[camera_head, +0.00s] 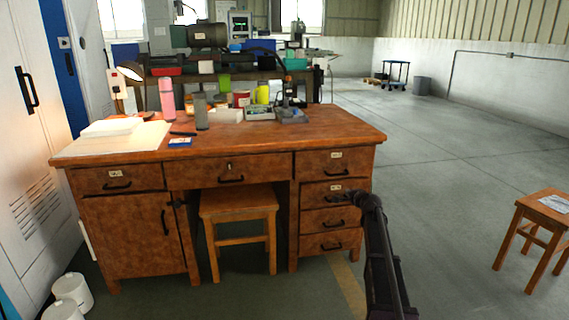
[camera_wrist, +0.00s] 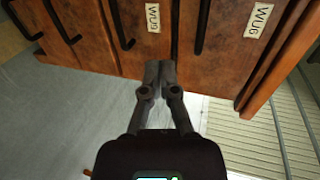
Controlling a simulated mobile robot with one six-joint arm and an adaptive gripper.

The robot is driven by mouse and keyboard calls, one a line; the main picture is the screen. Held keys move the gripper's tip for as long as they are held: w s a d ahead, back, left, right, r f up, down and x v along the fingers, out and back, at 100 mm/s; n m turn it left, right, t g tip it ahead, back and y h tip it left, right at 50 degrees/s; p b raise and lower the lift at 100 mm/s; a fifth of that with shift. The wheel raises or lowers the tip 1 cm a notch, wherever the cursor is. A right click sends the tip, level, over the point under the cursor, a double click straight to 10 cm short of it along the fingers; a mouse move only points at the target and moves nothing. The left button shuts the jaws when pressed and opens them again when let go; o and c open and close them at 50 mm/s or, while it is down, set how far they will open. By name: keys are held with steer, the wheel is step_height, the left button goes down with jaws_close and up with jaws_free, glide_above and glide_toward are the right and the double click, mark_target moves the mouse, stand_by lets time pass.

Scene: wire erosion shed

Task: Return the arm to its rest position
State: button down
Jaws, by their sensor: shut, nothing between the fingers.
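My arm (camera_head: 382,255) rises from the bottom of the head view, in front of the right drawers of the wooden desk (camera_head: 240,140). The fingers point towards brown wooden fronts (camera_wrist: 215,65) with black handles and labels reading WU9 and WU6. I cannot tell whether the fingertips touch the wood.
A stool (camera_head: 238,208) stands in the desk's knee space. Another stool (camera_head: 540,228) is at the right. A lamp (camera_head: 130,72), a pink bottle (camera_head: 167,98) and other items crowd the desktop. White lockers (camera_head: 35,170) line the left. Open floor (camera_head: 450,150) lies to the right.

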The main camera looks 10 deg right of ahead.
steer(key=s+a+f+n+g+y+p, duration=0.35)
steer(key=s+a+n+g, duration=0.5)
steer(key=s+a, duration=0.95)
steer(key=s+a+n+g+h+p, duration=0.25)
steer(key=s+a+n, duration=0.2)
steer(key=s, duration=0.85)
steer(key=s+a+n+g+h+p, duration=0.25)
steer(key=s+n+g+p, duration=0.2)
steer(key=s, duration=0.75)
step_height(320, 180, up, 37)
steer(key=p, duration=3.6)
steer(key=shift+a+r+t+y, duration=0.15)
steer(key=shift+a+t+y, duration=0.25)
steer(key=shift+t+y, duration=0.05)
